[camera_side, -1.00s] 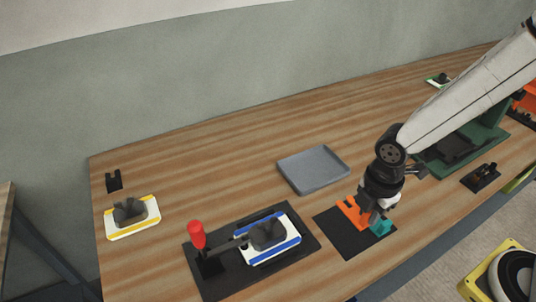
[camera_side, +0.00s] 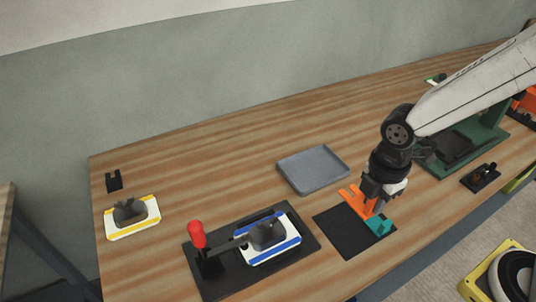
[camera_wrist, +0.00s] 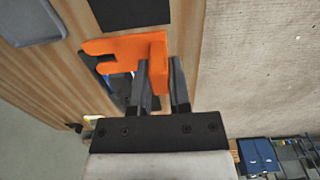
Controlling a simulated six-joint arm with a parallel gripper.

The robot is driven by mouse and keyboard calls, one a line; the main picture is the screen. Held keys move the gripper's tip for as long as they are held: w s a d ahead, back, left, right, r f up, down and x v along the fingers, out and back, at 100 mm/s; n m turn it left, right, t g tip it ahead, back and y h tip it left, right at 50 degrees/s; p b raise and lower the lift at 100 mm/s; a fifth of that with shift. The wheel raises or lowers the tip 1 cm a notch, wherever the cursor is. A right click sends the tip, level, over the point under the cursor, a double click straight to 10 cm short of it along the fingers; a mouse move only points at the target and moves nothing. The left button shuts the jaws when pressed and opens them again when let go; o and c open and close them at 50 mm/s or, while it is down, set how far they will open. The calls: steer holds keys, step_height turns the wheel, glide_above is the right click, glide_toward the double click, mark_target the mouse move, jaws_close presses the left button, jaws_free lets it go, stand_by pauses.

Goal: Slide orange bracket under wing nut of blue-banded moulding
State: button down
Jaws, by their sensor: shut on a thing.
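The orange bracket (camera_side: 352,199) is in my gripper (camera_side: 372,205), which is shut on it above the right-hand black mat. In the wrist view my gripper (camera_wrist: 161,75) grips the bracket's upright plate, and its forked end (camera_wrist: 115,46) points left. The blue-banded moulding (camera_side: 285,245) is white with blue stripes and sits on a dark base plate, left of my gripper. A dark wing-shaped piece (camera_side: 267,234), seemingly the wing nut, is on top of it. The gap under it is too small to make out.
A red-handled clamp (camera_side: 196,234) stands left of the blue-banded moulding, its arm reaching over it. A teal block (camera_side: 380,225) sits on the black mat (camera_side: 345,236). A grey tray (camera_side: 313,170) lies behind. A yellow-banded moulding (camera_side: 133,217) is at far left.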

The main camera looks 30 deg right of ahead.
mark_target(350, 201)
steer(key=shift+r, duration=1.2)
steer(key=w+n, duration=0.1)
steer(key=n, duration=0.1)
steer(key=w+a+f+n, duration=0.1)
steer(key=w+n, duration=0.2)
steer(key=n, duration=0.1)
steer(key=shift+w+a+f, duration=0.15)
steer(key=shift+a, duration=0.25)
steer(key=w+a+f+n, duration=0.3)
steer(key=w+n, duration=0.4)
steer(key=n, duration=0.5)
steer(key=shift+w+a+f, duration=0.15)
steer(key=shift+w+f, duration=0.15)
steer(key=shift+f, duration=0.4)
steer(key=shift+a+f, duration=0.1)
steer(key=shift+f, duration=0.1)
steer(key=shift+a+f, duration=0.3)
steer(key=shift+f, duration=0.55)
steer(key=shift+a+f, duration=0.3)
steer(key=shift+f, duration=0.5)
steer(key=shift+a+f, duration=0.3)
steer(key=shift+f, duration=0.55)
steer(key=shift+f, duration=0.2)
steer(key=shift+a, duration=1.45)
